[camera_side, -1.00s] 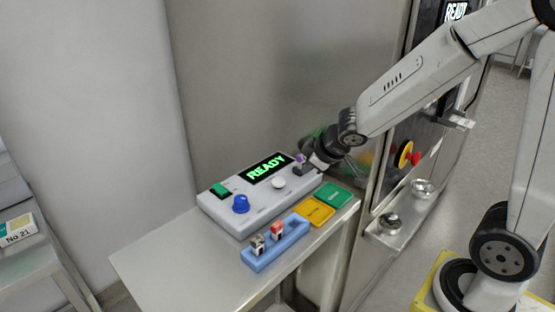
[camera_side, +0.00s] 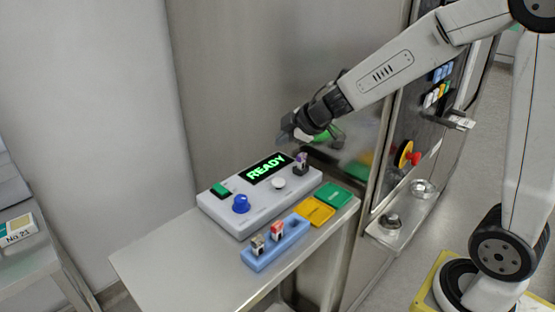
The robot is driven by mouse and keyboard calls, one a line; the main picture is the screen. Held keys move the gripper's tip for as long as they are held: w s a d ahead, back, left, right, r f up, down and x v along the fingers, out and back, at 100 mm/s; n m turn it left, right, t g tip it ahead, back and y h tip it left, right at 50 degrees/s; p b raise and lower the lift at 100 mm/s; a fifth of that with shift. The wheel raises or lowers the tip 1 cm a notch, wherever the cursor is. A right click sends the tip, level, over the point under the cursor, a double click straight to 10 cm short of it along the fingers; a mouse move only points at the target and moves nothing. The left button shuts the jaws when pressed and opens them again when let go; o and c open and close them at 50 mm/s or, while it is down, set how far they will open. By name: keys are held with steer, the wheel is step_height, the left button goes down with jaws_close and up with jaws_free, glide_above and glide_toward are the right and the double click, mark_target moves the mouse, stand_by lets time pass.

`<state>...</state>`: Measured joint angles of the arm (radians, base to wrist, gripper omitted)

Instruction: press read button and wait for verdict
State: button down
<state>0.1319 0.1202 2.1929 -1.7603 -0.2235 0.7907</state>
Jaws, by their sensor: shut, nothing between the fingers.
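A grey reader box (camera_side: 262,214) sits on the steel table, its screen (camera_side: 266,169) showing "READY" in green letters. A white round button (camera_side: 278,183) is on its top, beside a blue knob (camera_side: 241,204) and a green switch (camera_side: 220,189); no label on the button is legible. A small vial with a purple top (camera_side: 301,161) stands upright in a dark holder at the box's right end. My gripper (camera_side: 284,137) is shut and empty, in the air above and behind the screen, apart from the button and the vial.
A blue rack (camera_side: 262,264) in front of the box holds two small vials, one with a red top. Yellow (camera_side: 316,212) and green (camera_side: 334,195) pads lie to the right. A steel wall stands close behind. The table's front left (camera_side: 170,265) is clear.

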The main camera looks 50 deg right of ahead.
mark_target(282, 181)
steer(key=shift+w+r+n, duration=0.1)
steer(key=shift+n, duration=0.3)
steer(key=shift+f, duration=0.2)
stand_by(0.3)
steer(key=shift+f, duration=4.2)
steer(key=shift+f, duration=1)
stand_by(0.8)
steer(key=shift+r, duration=1)
